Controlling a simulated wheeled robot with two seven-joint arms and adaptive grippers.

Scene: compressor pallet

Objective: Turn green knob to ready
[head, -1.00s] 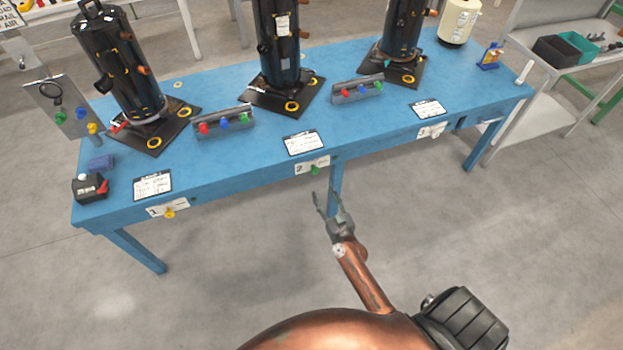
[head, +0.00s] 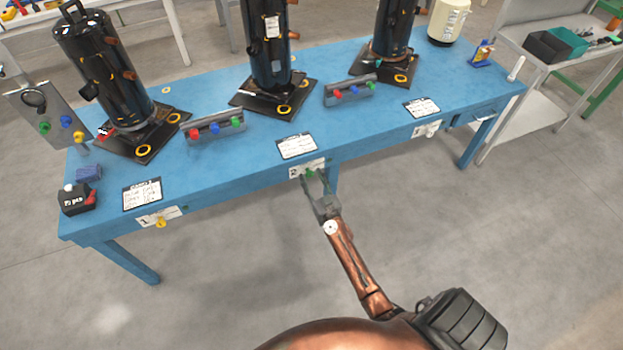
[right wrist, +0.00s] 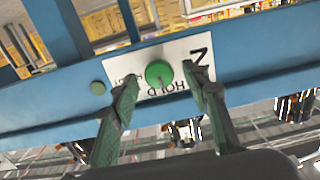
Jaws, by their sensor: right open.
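The green knob (right wrist: 158,73) is a round knob on a white label plate (right wrist: 190,50), fixed to the front edge of the blue table. The plate shows a "2" and the word "HOLD", upside down in the right wrist view. My right gripper (right wrist: 160,85) is open, with one finger on each side of the knob; I cannot tell whether either finger touches it. In the head view the right gripper (head: 316,182) is at the table's front edge and partly covers the knob and plate. The knob's pointing direction is unclear. My left gripper is not in view.
The blue table (head: 225,165) bears black cylinders (head: 265,45) and control boxes with coloured knobs (head: 215,128). A yellow knob (head: 161,222) sits on a plate further left along the front edge. The floor before the table is clear.

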